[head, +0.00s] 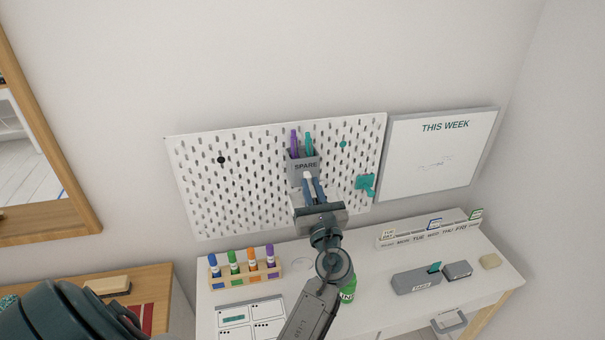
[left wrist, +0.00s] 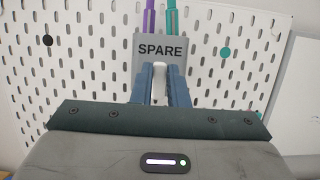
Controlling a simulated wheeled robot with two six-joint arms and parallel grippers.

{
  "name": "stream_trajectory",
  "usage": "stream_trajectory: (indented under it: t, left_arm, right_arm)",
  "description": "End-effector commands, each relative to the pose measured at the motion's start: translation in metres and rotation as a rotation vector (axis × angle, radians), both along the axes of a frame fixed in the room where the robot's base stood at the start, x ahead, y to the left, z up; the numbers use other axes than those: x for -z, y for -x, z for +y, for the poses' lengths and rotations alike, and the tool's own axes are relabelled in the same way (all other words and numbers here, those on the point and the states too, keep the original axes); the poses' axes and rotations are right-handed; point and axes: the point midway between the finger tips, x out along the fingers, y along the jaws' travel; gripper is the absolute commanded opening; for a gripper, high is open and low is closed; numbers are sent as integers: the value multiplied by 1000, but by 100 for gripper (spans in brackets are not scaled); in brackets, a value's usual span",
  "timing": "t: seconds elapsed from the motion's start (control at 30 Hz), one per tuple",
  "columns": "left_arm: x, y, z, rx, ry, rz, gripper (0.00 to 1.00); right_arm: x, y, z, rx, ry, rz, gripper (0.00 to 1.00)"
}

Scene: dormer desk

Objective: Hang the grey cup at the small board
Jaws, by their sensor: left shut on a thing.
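The grey cup (head: 304,168) is marked SPARE and holds a purple marker (head: 294,143) and a teal marker (head: 309,145). It is upright in front of the white pegboard (head: 240,190); I cannot tell whether it touches the board. My left gripper (head: 311,183) is shut on the cup from the front, low on its face. In the left wrist view the cup (left wrist: 162,48) shows above the blue fingers (left wrist: 160,84), with a pale piece between them. The cup's back is hidden. My right gripper is not in view.
A whiteboard (head: 470,155) marked THIS WEEK hangs right of the pegboard. The pegboard bears a black peg (head: 221,160), a teal peg (head: 343,144) and a teal holder (head: 366,184). Below, the desk carries a marker rack (head: 245,277), a green can (head: 348,291) and a grey box (head: 415,281).

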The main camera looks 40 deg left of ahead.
Motion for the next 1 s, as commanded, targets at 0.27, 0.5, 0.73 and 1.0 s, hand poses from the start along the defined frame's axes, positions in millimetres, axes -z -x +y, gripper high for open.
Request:
stream_trajectory:
  t: [0.27,0.5,0.73,1.0]
  left_arm:
    - [-6,0,0,1,-11,-13,0]
    - [-6,0,-1,1,-11,-13,0]
    - [-6,3,-4,1,-10,-13,0]
    - [-4,6,-7,1,-8,-9,0]
  right_arm:
    - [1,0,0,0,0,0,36]
    - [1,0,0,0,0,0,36]
    - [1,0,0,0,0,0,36]
    - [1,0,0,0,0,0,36]
